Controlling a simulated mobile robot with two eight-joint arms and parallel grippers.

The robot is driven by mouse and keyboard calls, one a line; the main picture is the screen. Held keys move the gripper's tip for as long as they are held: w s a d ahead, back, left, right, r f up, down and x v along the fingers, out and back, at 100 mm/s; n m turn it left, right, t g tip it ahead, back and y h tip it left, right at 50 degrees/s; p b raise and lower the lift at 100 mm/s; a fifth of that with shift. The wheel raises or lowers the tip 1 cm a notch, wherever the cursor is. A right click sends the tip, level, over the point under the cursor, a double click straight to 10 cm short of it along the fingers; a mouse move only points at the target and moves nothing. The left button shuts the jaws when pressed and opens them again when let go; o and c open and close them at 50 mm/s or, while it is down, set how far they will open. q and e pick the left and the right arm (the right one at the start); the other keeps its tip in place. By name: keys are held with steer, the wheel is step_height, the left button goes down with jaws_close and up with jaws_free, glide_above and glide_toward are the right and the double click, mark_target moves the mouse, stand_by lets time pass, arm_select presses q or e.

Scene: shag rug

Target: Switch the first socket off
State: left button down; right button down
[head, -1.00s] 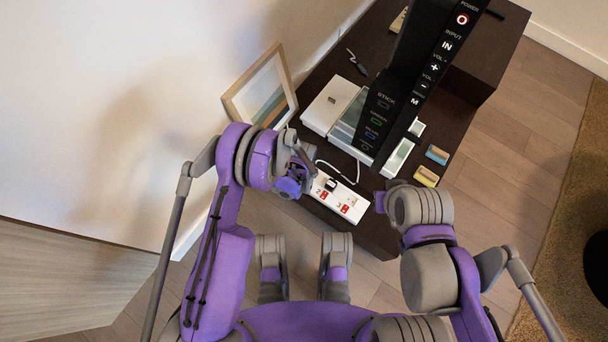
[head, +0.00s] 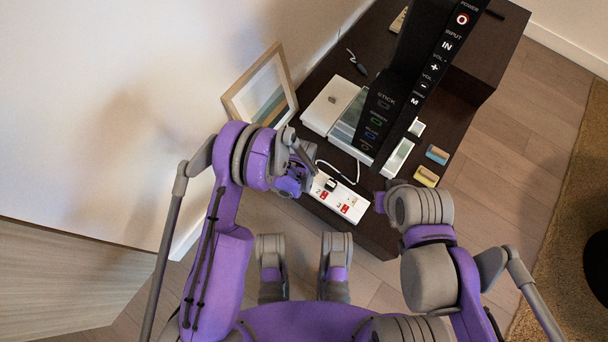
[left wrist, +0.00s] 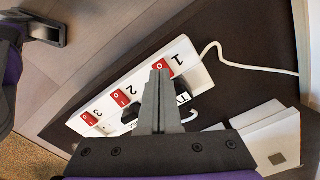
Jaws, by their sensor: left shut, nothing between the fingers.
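A white power strip (head: 352,207) lies near the front edge of the dark cabinet top, with numbered sockets and red rocker switches. In the left wrist view, the strip (left wrist: 78,121) shows the red switches 1 (left wrist: 164,67), 2 (left wrist: 122,97) and 3 (left wrist: 90,118). My left gripper (left wrist: 161,68) is shut and empty, its tips overlapping the edge of switch 1; contact cannot be told. A black plug (left wrist: 184,92) sits beside the fingers. In the head view, my left gripper (head: 309,170) hides the strip's socket 1 end. My right gripper (head: 379,201) is right of the strip, its fingers unclear.
A white box (head: 327,104) and a picture frame (head: 236,108) stand behind my left gripper. A tall black panel with buttons (head: 432,65) rises behind the strip. A white cable (head: 336,170) and small coloured blocks (head: 426,176) lie on the cabinet.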

arm_select(q)
step_height(320, 180, up, 5)
steer(key=shift+f+p, duration=0.1)
steer(key=shift+p, duration=0.75)
